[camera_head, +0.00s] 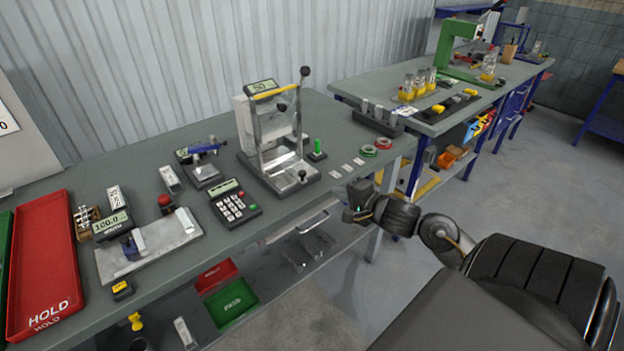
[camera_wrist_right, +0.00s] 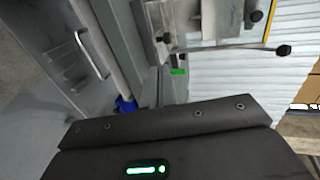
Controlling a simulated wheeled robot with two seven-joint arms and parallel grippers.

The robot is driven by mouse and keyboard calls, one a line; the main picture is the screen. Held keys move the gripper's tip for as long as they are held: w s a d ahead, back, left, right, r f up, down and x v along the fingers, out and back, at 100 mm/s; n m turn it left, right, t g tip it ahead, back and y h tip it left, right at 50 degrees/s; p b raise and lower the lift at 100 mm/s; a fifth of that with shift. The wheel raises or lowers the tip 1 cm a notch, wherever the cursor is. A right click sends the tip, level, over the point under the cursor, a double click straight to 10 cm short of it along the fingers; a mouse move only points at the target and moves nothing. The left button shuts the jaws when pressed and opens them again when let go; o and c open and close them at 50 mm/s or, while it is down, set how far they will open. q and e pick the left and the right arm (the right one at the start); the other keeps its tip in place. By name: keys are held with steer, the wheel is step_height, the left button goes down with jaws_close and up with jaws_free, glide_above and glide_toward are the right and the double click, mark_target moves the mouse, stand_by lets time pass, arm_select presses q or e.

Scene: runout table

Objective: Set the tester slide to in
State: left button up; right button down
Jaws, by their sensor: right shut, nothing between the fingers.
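The tester (camera_head: 281,137) stands on the grey bench, an upright metal frame with a yellow top bar, a digital readout and a black-knobbed lever. At its base is a bright metal plate that looks like the slide (camera_head: 287,166), with a small black knob (camera_head: 302,174) at its front edge. I cannot tell the slide's position for sure. In the right wrist view part of the tester (camera_wrist_right: 225,18) shows at the top, with a knobbed rod. My right gripper (camera_head: 352,212) is shut and empty, off the bench's front edge, right of the tester and apart from it. My left gripper is out of view.
A green peg (camera_head: 317,150) stands right of the tester, with small plates and red and green rings (camera_head: 369,150) beyond. A keypad (camera_head: 234,203) and a blue-handled fixture (camera_head: 202,165) stand left. A drawer handle (camera_head: 312,223) juts below the bench edge. The red HOLD tray (camera_head: 45,265) is far left.

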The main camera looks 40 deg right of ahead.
mark_target(305, 176)
steer(key=x, duration=0.8)
steer(key=r+x, duration=0.1)
steer(key=x, duration=0.3)
steer(key=shift+w, duration=0.25)
